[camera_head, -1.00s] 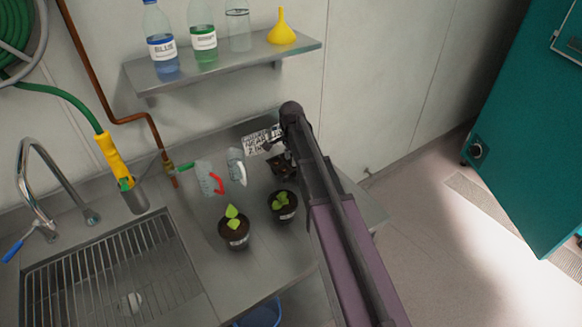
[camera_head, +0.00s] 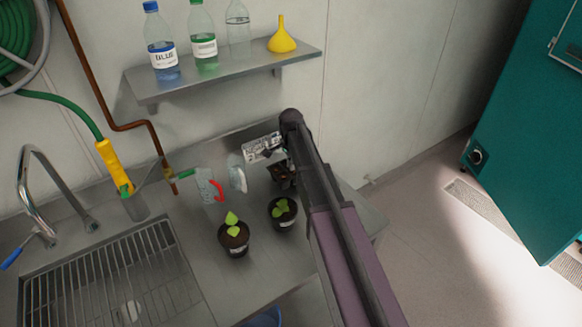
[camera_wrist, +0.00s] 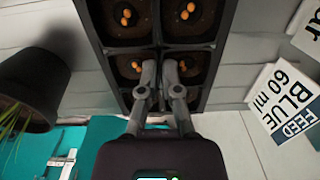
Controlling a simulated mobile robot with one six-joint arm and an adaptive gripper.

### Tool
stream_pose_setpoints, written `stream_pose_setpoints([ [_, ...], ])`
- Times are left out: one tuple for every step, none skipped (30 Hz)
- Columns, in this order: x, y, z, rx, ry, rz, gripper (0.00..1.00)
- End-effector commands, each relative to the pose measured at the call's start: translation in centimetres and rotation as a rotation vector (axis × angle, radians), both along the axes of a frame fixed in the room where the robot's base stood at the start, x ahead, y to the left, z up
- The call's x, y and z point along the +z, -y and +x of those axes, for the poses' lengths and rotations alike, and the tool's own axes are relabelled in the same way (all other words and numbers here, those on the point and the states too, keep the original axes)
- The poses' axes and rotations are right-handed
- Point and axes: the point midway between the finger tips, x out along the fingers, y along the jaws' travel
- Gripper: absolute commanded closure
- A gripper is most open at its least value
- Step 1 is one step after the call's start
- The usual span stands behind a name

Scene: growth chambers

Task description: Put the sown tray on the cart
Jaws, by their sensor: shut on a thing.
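The sown tray is a dark tray of square cells with dark soil and orange seeds, seen close up in the wrist view (camera_wrist: 157,49). In the head view (camera_head: 282,176) it is small and partly hidden by my arm, at the back right of the steel counter. My gripper (camera_wrist: 160,70) is shut on the tray, its fingers together at a divider between cells. In the head view the fingers are mostly hidden behind my arm. I cannot tell whether the tray touches the counter. The cart is not in view.
Two potted seedlings (camera_head: 234,238) (camera_head: 283,212) stand in front of the tray. Two clear jugs (camera_head: 209,186) (camera_head: 237,174) stand to its left, a printed sign (camera_head: 262,147) behind. A shelf (camera_head: 225,75) with bottles hangs above. The floor (camera_head: 430,250) at right is clear before a teal cabinet (camera_head: 530,130).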

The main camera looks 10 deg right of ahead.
Motion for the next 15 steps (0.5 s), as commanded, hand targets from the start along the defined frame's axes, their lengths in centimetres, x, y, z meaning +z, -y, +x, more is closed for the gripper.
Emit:
stream_pose_setpoints([
  [0.3, 0.0, 0.0, 0.000, 0.000, 0.000, 1.00],
  [0.4, 0.0, 0.0, 0.000, 0.000, 0.000, 1.00],
  [0.6, 0.0, 0.0, 0.000, 0.000, 0.000, 1.00],
  [0.7, 0.0, 0.0, 0.000, 0.000, 0.000, 1.00],
  [0.9, 0.0, 0.0, 0.000, 0.000, 0.000, 1.00],
  [1.2, 0.0, 0.0, 0.000, 0.000, 0.000, 1.00],
  [1.4, 0.0, 0.0, 0.000, 0.000, 0.000, 1.00],
  [1.6, 0.0, 0.0, 0.000, 0.000, 0.000, 1.00],
  [2.0, 0.0, 0.0, 0.000, 0.000, 0.000, 1.00],
  [2.2, 0.0, 0.0, 0.000, 0.000, 0.000, 1.00],
  [2.5, 0.0, 0.0, 0.000, 0.000, 0.000, 1.00],
  [2.9, 0.0, 0.0, 0.000, 0.000, 0.000, 1.00],
  [3.2, 0.0, 0.0, 0.000, 0.000, 0.000, 1.00],
  [3.5, 0.0, 0.0, 0.000, 0.000, 0.000, 1.00],
  [3.9, 0.0, 0.0, 0.000, 0.000, 0.000, 1.00],
])
